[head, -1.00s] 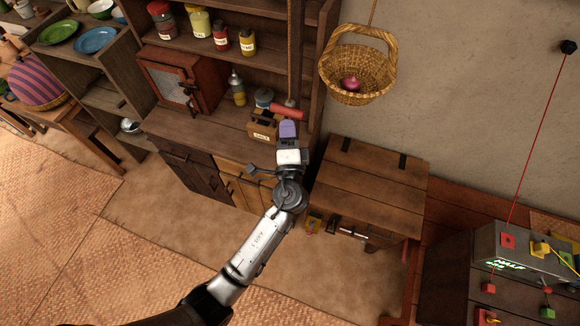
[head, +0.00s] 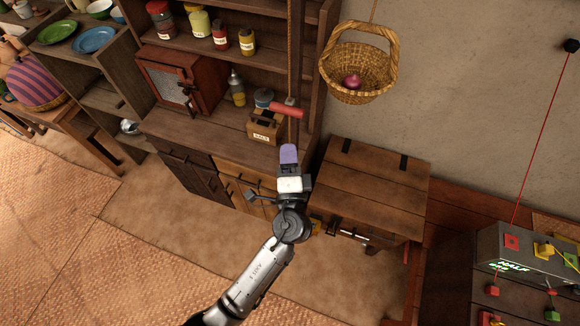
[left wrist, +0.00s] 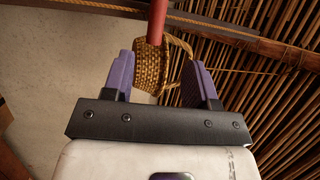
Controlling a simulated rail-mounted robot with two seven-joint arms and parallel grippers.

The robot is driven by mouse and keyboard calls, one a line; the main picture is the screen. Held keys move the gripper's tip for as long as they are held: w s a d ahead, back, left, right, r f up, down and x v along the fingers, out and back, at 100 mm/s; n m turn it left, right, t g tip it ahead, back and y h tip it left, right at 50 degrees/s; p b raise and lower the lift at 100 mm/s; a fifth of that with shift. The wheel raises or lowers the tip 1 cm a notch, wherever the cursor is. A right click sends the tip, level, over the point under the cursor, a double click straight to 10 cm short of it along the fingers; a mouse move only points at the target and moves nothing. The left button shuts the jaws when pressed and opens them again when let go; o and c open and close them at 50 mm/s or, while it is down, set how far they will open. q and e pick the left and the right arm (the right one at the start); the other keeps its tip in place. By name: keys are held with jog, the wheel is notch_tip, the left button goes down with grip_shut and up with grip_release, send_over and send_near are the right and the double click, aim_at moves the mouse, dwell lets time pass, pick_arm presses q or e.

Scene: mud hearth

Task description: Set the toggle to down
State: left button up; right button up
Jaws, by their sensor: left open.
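A red handle (head: 287,108), which seems to be the toggle, sticks out sideways at the lower end of a dark upright strip by the cupboard. It also shows in the left wrist view (left wrist: 157,20), as a red bar beyond the fingers at the top. My left gripper (head: 289,152) has purple fingers and sits just below the handle, apart from it in the head view. In the left wrist view its fingers (left wrist: 160,80) are spread with nothing held between them. My right gripper is not in view.
A wicker basket (head: 358,75) with a red onion-like item hangs right of the handle. A labelled wooden box (head: 264,129) stands on the counter behind. A wooden table (head: 375,185) stands to the right. A grey box (head: 528,250) with a lit HALF display is at far right.

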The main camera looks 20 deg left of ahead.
pick_arm(q)
jog(key=shift+b+v, duration=0.35)
jog(key=shift+v, duration=1.05)
jog(key=shift+f, duration=0.1)
